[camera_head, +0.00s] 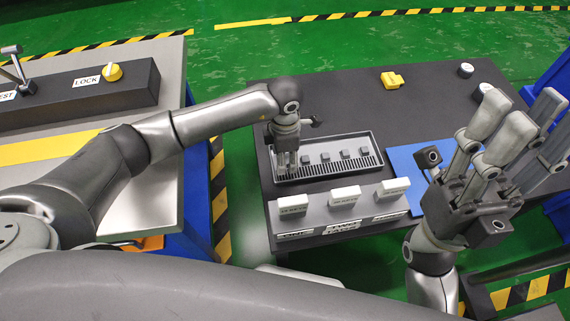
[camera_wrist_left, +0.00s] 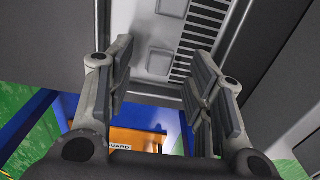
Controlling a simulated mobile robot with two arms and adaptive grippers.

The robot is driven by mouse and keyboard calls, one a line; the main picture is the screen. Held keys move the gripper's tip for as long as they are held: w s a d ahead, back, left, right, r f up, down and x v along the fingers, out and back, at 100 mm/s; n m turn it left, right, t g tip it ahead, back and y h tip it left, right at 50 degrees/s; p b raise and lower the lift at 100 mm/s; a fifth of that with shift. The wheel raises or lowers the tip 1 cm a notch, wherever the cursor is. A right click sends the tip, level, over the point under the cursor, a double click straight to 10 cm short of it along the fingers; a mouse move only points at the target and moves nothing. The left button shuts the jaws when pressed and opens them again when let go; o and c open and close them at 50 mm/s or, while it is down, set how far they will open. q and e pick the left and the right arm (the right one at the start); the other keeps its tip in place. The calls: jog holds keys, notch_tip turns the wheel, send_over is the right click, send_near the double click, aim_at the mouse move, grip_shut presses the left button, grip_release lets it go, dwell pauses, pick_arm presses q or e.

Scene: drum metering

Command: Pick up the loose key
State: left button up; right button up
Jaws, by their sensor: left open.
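I cannot pick out with certainty which thing is the loose key. A dark tray (camera_head: 372,139) with a slotted edge holds several small grey blocks, among them this block (camera_head: 346,154). My left gripper (camera_head: 287,170) points down over the tray's left end. In the left wrist view its fingers (camera_wrist_left: 165,88) are open and apart, with a small pale block (camera_wrist_left: 160,63) on the tray floor beyond, between them. A second block (camera_wrist_left: 172,7) lies farther up. I see nothing held. My right gripper (camera_head: 520,115) is raised at the right, fingers spread and empty.
White labelled blocks (camera_head: 345,195) stand on a grey stand in front of the tray. A blue mat (camera_head: 405,160) lies right of it. A yellow object (camera_head: 392,80) sits at the table's back. A panel with a yellow LOCK knob (camera_head: 112,72) stands left.

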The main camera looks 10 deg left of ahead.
pick_arm(q)
jog(key=shift+f, duration=0.6)
jog(key=c, duration=0.8)
jog(key=shift+o, duration=0.2)
